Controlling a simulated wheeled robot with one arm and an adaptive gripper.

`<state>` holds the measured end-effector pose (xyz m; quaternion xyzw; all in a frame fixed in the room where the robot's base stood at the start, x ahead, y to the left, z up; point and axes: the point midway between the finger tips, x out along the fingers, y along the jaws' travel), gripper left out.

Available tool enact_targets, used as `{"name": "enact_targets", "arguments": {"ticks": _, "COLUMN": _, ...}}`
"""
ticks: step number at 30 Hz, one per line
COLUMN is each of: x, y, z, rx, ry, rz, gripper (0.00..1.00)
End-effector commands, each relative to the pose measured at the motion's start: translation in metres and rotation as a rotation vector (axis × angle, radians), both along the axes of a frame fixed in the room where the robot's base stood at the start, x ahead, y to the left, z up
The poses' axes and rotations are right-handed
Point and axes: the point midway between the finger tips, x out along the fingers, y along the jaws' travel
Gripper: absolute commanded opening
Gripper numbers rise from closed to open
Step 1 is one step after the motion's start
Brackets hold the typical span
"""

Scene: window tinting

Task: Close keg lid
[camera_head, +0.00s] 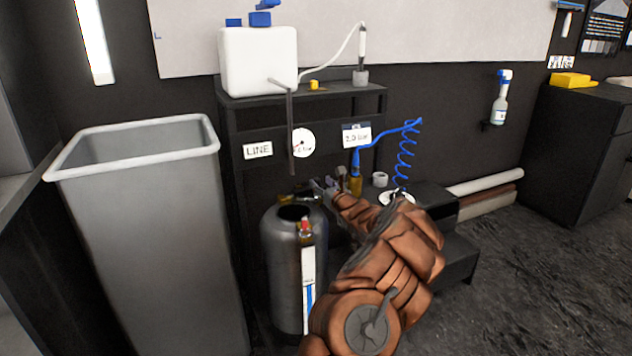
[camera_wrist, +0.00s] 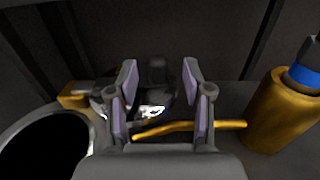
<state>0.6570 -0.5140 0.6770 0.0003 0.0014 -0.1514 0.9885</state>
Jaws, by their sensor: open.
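The steel keg (camera_head: 282,262) stands below the shelf with its round, dark mouth (camera_head: 293,212) uncovered. The mouth also shows at the lower left of the wrist view (camera_wrist: 45,152). A dark piece with shiny metal parts (camera_wrist: 150,98), which looks like the keg lid, sits beyond and to the right of the mouth in the wrist view. My gripper (camera_head: 325,186) is behind and right of the keg mouth. In the wrist view its fingers (camera_wrist: 160,78) are apart, with the dark piece ahead between them. I cannot tell whether they touch it.
A yellow-brass cylinder with a blue band (camera_wrist: 280,108) stands close to the right of the fingers. A thin brass bar (camera_wrist: 190,127) crosses below them. A grey bin (camera_head: 150,240) is left of the keg. The shelf (camera_head: 340,98) carries a white canister (camera_head: 258,62).

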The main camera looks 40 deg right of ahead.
Motion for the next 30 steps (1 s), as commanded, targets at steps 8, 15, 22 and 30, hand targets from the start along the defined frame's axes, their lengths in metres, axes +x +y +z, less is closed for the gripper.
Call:
{"name": "enact_targets", "arguments": {"ticks": 8, "x": 0.025, "y": -0.008, "z": -0.001, "rx": -0.005, "ry": 0.001, "rz": 0.0, "gripper": 0.5}}
{"name": "enact_targets", "arguments": {"ticks": 15, "x": 0.036, "y": -0.009, "z": 0.0, "rx": -0.002, "ry": -0.002, "rz": 0.003, "gripper": 0.5}}
{"name": "enact_targets", "arguments": {"ticks": 22, "x": 0.037, "y": -0.01, "z": 0.001, "rx": -0.001, "ry": -0.003, "rz": 0.003, "gripper": 0.5}}
{"name": "enact_targets", "arguments": {"ticks": 30, "x": 0.037, "y": -0.01, "z": 0.001, "rx": -0.001, "ry": -0.002, "rz": 0.003, "gripper": 0.29}}
